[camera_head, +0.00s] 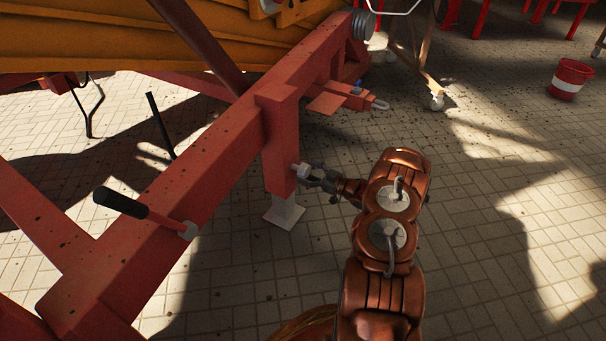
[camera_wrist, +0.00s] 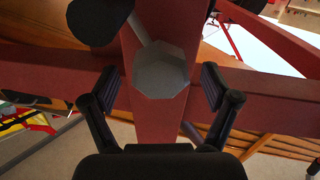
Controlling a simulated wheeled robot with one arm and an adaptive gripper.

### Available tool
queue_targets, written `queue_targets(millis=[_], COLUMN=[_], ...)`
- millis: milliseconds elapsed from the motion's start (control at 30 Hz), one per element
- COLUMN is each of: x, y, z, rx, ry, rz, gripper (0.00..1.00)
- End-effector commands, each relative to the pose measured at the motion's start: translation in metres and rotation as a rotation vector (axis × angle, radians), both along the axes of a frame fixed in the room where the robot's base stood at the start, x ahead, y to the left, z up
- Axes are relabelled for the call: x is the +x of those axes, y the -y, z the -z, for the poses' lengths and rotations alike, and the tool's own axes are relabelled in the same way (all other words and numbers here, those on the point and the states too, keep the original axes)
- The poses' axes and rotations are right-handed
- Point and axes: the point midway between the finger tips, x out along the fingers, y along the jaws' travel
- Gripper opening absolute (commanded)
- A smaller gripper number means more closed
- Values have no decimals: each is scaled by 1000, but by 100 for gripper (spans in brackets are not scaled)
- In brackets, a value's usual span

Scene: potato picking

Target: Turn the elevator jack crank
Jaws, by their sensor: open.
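The red jack post (camera_head: 280,150) stands upright under the red frame beam, on a pale foot plate (camera_head: 284,212). A pale hub (camera_head: 301,171) sticks out of the post's side. My gripper (camera_head: 318,176) is close to this hub, pointing at it from the right. In the wrist view, the grey many-sided hub (camera_wrist: 160,72) lies between and ahead of my open fingers (camera_wrist: 157,88). A thin pale arm runs from it up and left to a black knob (camera_wrist: 98,18). Contact with the hub cannot be told.
Another black-handled lever (camera_head: 121,203) sits on the long red beam (camera_head: 165,225) at left. A hitch-like part (camera_head: 345,97) juts out behind the post.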

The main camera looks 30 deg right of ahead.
Motion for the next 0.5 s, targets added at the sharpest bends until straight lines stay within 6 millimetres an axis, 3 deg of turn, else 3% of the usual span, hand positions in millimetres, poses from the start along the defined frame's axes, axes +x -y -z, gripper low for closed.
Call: queue_targets(millis=[200, 500], x=[14, 15], y=[-8, -9], z=[1, 0], rx=[-1, 0], ry=[-1, -1], rz=[-2, -2], gripper=[87, 85])
